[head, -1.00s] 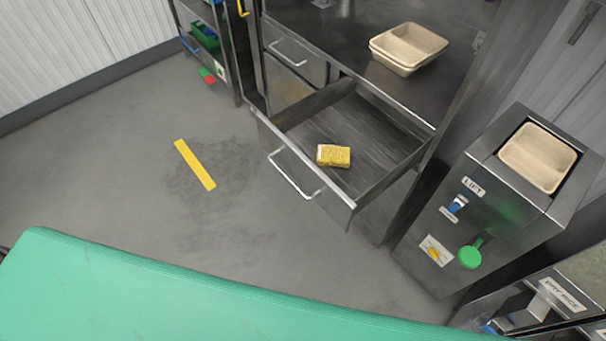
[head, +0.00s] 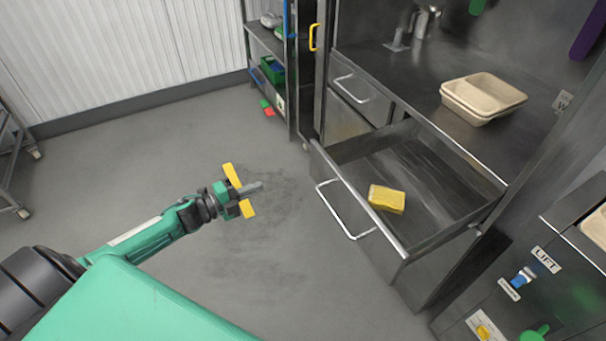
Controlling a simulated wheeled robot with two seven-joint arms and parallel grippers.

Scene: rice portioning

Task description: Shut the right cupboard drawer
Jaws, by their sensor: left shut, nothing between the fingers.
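The right cupboard drawer (head: 359,206) is pulled out under the steel worktop. Its bar handle (head: 345,212) faces the open floor on the left. A yellow sponge (head: 387,199) lies inside it. My left gripper (head: 256,187) is shut and empty, above the floor to the left of the drawer. It is clear of the handle and points toward the drawer front. My right gripper is not in view.
A shut drawer (head: 364,92) is to the left of the open one. Stacked tan trays (head: 484,96) stand on the worktop (head: 408,75). A lift unit (head: 510,268) stands at the right. A shelf rack (head: 268,42) is at the back.

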